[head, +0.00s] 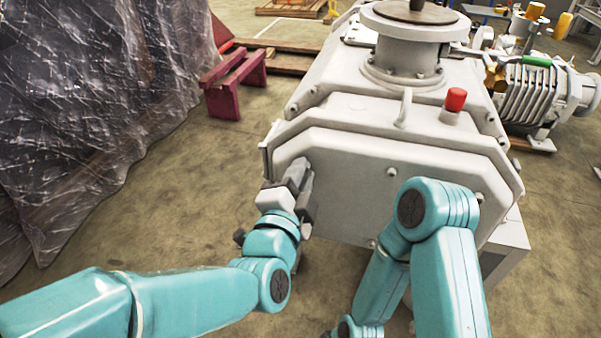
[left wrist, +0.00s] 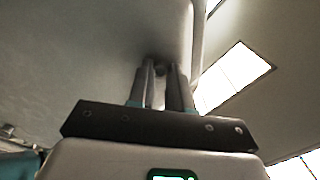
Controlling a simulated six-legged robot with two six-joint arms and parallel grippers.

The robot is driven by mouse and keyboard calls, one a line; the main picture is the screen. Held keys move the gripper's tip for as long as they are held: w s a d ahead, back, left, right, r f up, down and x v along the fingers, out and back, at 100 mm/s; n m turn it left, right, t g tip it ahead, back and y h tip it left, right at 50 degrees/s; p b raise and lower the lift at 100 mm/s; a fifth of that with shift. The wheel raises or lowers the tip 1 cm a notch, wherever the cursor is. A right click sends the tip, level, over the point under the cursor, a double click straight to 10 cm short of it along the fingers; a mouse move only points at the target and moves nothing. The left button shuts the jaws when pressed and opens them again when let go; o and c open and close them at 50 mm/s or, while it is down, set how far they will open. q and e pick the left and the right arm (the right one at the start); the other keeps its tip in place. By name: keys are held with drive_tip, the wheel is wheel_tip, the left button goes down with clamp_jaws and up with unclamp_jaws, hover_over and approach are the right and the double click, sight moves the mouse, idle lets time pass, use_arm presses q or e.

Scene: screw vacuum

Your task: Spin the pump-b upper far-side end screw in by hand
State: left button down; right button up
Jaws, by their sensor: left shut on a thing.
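The pump (head: 340,150) is a large light-grey housing with a flat end plate facing me. My left gripper (head: 301,168) is at the upper left part of that end plate, its fingers pointing at the plate. In the left wrist view its two fingers (left wrist: 160,75) are close together at the plate, shut on a small dark screw head (left wrist: 159,72). Most of the screw is hidden between the fingers, so I cannot tell how deep it sits. My right arm crosses in front of the right half of the plate; its gripper is out of view.
Other screw heads (head: 391,172) show on the end plate. A red cap (head: 455,98) and a lifting eye (head: 404,107) stand on top. A plastic-wrapped load (head: 80,120) is at left, a dark red stand (head: 234,84) behind it. Floor between is clear.

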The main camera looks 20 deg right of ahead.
use_arm(q)
drive_tip(key=shift+m, duration=1)
drive_tip(key=c, duration=1)
unclamp_jaws()
drive_tip(key=shift+c, duration=0.2)
drive_tip(key=shift+a, duration=0.1)
